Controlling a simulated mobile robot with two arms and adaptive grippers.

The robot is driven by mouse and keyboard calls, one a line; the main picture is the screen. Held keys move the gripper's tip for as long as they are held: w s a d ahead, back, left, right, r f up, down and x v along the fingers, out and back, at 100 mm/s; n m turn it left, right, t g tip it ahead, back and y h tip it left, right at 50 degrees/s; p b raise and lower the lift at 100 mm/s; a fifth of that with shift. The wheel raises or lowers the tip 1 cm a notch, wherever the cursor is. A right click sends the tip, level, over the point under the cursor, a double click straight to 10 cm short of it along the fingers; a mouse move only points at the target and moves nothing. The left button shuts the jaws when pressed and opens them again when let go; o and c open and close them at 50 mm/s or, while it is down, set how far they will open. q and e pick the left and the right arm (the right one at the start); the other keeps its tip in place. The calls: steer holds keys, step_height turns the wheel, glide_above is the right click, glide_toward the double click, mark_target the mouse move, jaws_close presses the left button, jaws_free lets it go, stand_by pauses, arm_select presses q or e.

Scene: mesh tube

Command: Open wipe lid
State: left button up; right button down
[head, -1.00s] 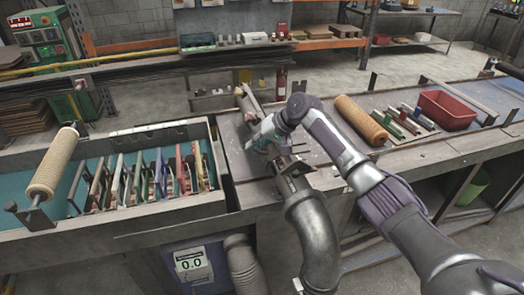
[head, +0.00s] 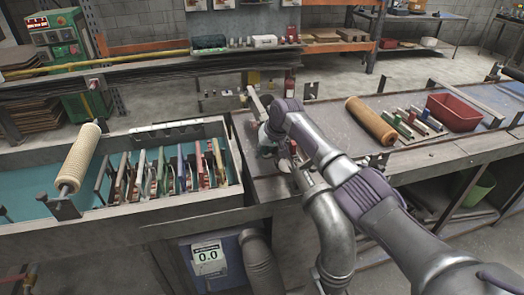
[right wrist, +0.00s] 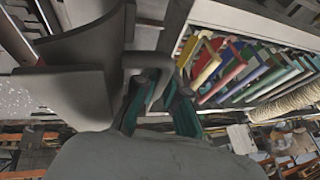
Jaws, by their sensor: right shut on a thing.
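My right gripper (head: 268,146) reaches over the bench just right of the teal-lined trough. In the right wrist view its teal-edged fingers (right wrist: 158,100) are shut on a grey bar-like handle (right wrist: 148,62). This handle adjoins a dark grey curved plate (right wrist: 85,65), which seems to be the wipe lid. In the head view my own arm and gripper mostly hide this part, so how far the lid is open cannot be told. My left gripper is not in view.
The trough (head: 150,232) holds several coloured frames, with a mesh roll (head: 78,158) at its left. A tan roll (head: 371,121) and a red bin (head: 455,112) lie right of my arm. A grey elbow pipe (head: 333,225) rises at the bench front.

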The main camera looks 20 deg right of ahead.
steer(key=c, duration=1.5)
jaws_free()
steer(key=shift+a, duration=0.1)
steer(key=shift+s+d+r, duration=0.1)
steer(key=shift+d+r, duration=0.1)
steer(key=shift+r, duration=0.25)
steer(key=v, duration=1.1)
steer(key=shift+a, duration=0.1)
